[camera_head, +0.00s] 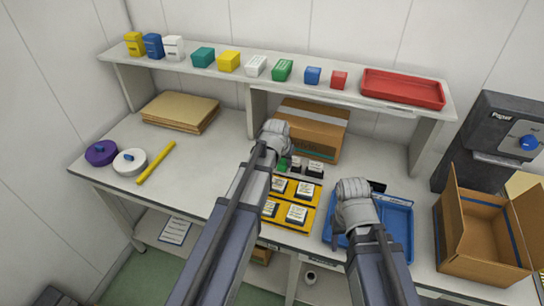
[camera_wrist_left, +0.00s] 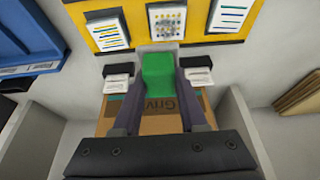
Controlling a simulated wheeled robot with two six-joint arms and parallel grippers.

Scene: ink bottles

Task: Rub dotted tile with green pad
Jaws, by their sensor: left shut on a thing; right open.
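A green pad (camera_wrist_left: 158,72) sits between the two fingers of my left gripper (camera_wrist_left: 157,88), which is shut on it. The dotted tile (camera_wrist_left: 167,19) lies in the yellow tray (camera_wrist_left: 137,36), in the middle of three tiles in the left wrist view, just beyond the pad. I see a gap between pad and tile; I cannot tell whether the pad is lifted. My right gripper (camera_head: 358,192) is open over the blue tray (camera_head: 398,222); its fingertips are mostly hidden.
Two black-and-white blocks (camera_wrist_left: 118,77) (camera_wrist_left: 199,75) flank the green pad closely. Striped tiles (camera_wrist_left: 107,29) (camera_wrist_left: 229,13) lie either side of the dotted one. A closed cardboard box (camera_head: 318,118) stands behind, under the shelf (camera_head: 220,75). An open box (camera_head: 478,240) stands at right.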

